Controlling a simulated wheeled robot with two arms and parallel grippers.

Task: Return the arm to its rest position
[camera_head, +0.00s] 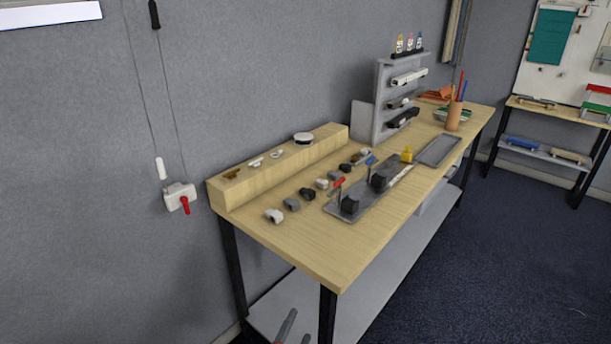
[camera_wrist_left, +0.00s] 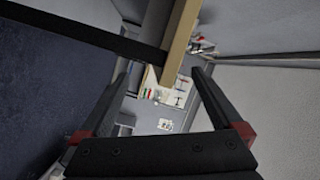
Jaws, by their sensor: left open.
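My left gripper (camera_wrist_left: 160,78) is open and empty in the left wrist view. Its two dark fingers stand wide apart, with red parts near their bases. In the head view only a small bit of my left gripper (camera_head: 296,326) shows at the bottom edge, low beside the near end of the workbench (camera_head: 330,262) and below its top. The wooden edge of the bench (camera_wrist_left: 180,40) runs just ahead of the fingers in the left wrist view. I see no contact between them. My right gripper is in neither view.
Small fittings (camera_head: 292,204), grey trays (camera_head: 375,195), a wooden riser (camera_head: 285,170) and a grey rack (camera_head: 385,100) stand on the bench. A lower shelf (camera_head: 360,310) and black legs (camera_head: 327,318) are close to my gripper. A wall box (camera_head: 180,197) hangs left. Carpet (camera_head: 500,270) is free at right.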

